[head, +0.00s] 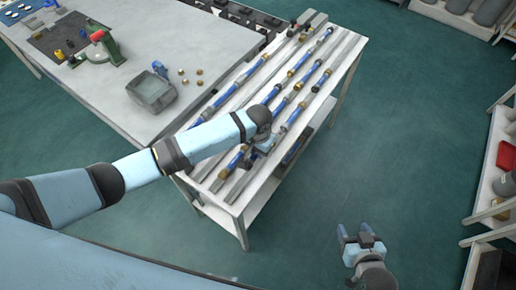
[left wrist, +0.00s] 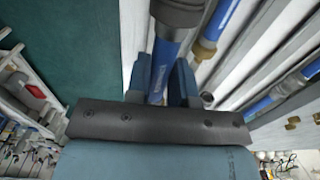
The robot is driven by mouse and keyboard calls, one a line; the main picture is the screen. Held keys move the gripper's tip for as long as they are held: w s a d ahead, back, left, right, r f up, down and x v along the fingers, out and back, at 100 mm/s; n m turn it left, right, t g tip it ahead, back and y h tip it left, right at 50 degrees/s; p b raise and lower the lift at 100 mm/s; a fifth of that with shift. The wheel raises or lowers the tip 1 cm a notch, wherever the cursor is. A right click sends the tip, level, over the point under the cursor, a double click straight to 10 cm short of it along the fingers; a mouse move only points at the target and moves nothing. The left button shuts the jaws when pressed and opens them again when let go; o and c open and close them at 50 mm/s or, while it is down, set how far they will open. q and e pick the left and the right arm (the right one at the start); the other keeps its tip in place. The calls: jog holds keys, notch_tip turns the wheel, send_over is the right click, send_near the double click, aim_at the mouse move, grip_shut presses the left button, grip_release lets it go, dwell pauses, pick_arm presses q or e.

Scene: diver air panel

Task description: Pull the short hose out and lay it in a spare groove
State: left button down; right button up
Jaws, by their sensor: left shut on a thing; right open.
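My left gripper (head: 259,155) reaches over the near part of a pale rack table with long grooves (head: 336,95). It is shut on a blue hose (left wrist: 160,72), which runs between its fingers in the left wrist view. A dark grey collar (left wrist: 180,12) sits on this hose just beyond the fingers. In the head view my wrist hides most of the held part, and I cannot tell whether it is clear of its groove. Other blue hoses with brass or grey fittings (head: 298,84) lie in rows. My right gripper (head: 358,236) is open and empty, over the floor right of the rack.
A large grey table (head: 205,50) stands left of the rack, with a grey bin (head: 152,92), small brass parts (head: 190,77) and a green tool (head: 105,50). Shelves (head: 490,165) line the right side. The floor between rack and shelves is clear.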

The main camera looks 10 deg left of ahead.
pick_arm(q)
jog(key=b, duration=0.4)
send_over(258, 164)
notch_tip(258, 164, down, 4)
jog(key=shift+f, duration=0.35)
jog(key=shift+f+b, duration=0.35)
jog(key=shift+f, duration=0.4)
jog(key=c, duration=0.9)
grip_release()
notch_tip(258, 164, up, 14)
jog(key=shift+f, duration=0.1)
